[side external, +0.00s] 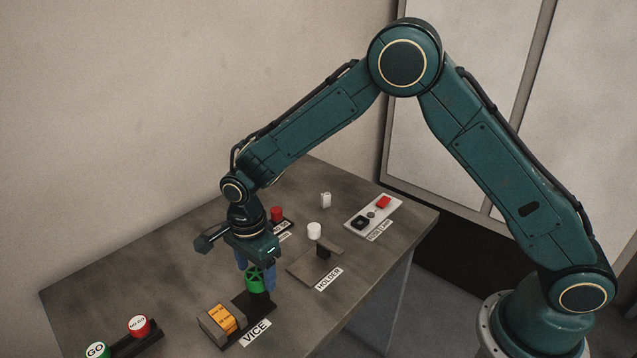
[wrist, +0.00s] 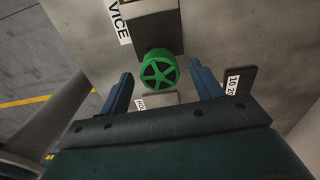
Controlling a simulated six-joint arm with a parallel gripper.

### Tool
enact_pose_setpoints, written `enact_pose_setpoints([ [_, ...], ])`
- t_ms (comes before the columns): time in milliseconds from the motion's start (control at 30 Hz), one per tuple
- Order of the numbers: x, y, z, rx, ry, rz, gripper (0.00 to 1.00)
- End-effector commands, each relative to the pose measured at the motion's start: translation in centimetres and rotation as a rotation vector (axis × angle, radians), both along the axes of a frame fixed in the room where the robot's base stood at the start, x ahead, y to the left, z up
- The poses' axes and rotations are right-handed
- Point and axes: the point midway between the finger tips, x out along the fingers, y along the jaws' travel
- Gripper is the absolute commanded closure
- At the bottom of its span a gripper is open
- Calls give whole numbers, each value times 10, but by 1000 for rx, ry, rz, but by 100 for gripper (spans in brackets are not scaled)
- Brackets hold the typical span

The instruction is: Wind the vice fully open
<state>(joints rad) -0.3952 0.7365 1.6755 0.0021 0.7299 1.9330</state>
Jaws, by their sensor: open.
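The vice (side external: 243,318) stands near the front of the grey table, with its VICE label in front. An orange block (side external: 221,318) sits at its left end, between the jaws as far as I can see. A green spoked handwheel (side external: 255,281) is at the vice's right end. My gripper (side external: 256,284) points down over the handwheel, with blue fingers on either side of it. In the wrist view the handwheel (wrist: 158,71) shows between the two spread fingers (wrist: 160,80), with a gap on each side. The gripper is open, and I see no contact with the wheel.
A holder (side external: 312,263) with a dark post stands right of the vice. A white cylinder (side external: 314,230), a red cylinder (side external: 277,213) and a switch panel (side external: 373,216) are behind. GO (side external: 97,349) and red (side external: 138,326) pieces stand at front left. The table's left area is clear.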

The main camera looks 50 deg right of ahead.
Motion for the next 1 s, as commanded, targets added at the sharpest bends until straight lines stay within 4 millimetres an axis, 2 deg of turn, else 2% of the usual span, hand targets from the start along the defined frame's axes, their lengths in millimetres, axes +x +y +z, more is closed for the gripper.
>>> enact_pose_setpoints([
  [267, 0, 0, -1, 0, 0, 0, 35],
  [500, 0, 0, -1, 0, 0, 0, 80],
  [1000, 0, 0, -1, 1, 0, 82, 80],
])
